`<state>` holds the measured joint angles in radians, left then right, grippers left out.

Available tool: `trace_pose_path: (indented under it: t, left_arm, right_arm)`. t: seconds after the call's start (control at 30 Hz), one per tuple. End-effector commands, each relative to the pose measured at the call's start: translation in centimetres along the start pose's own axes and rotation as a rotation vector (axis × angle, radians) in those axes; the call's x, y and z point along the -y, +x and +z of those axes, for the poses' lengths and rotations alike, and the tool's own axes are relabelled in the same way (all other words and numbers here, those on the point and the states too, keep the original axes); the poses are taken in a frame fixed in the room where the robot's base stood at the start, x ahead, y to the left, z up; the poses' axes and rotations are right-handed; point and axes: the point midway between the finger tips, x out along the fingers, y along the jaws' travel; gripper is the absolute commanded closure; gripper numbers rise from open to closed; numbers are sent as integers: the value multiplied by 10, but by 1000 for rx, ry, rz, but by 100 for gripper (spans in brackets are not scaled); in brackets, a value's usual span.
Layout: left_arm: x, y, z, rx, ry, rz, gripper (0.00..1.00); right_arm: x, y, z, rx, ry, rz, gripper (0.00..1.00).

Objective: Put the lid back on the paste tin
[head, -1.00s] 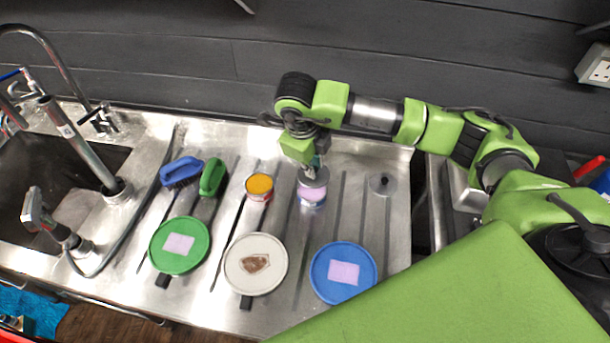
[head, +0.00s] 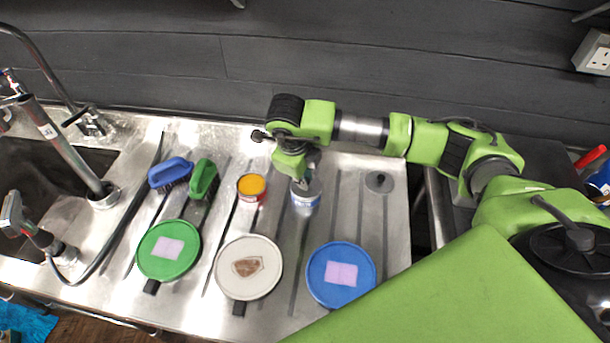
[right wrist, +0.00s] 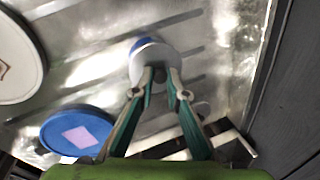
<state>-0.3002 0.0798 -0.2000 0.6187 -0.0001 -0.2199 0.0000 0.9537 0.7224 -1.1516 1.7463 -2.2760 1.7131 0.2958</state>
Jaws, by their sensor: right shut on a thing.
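A grey lid (head: 313,187) sits at the top of a tin with a white and blue label (head: 304,202), on the steel drainboard. I cannot tell whether the lid is fully seated. My right gripper (head: 306,182) points down from above and is shut on the lid's knob. In the right wrist view, the fingertips (right wrist: 161,74) meet at the grey lid (right wrist: 148,64), with a blue edge showing beyond it. A second tin (head: 251,188) stands open to the left, with orange contents. Another grey lid (head: 379,182) with a knob lies on the drainboard to the right. My left gripper is out of view.
Green (head: 168,270), white (head: 248,290) and blue (head: 340,298) round boards lie in front, with flat pieces on them. A blue brush (head: 170,172) and a green brush (head: 204,178) lie left of the orange tin. The sink and tap are farther left.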

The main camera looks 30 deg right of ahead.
Motion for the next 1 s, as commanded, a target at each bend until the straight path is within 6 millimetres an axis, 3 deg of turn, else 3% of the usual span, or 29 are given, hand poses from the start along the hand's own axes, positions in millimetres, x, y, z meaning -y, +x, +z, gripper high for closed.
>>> trace_pose_path:
  t: [1.0]
  left_arm:
    - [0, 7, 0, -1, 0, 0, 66]
  right_arm:
    - [0, 1, 0, 1, 1, -1, 100]
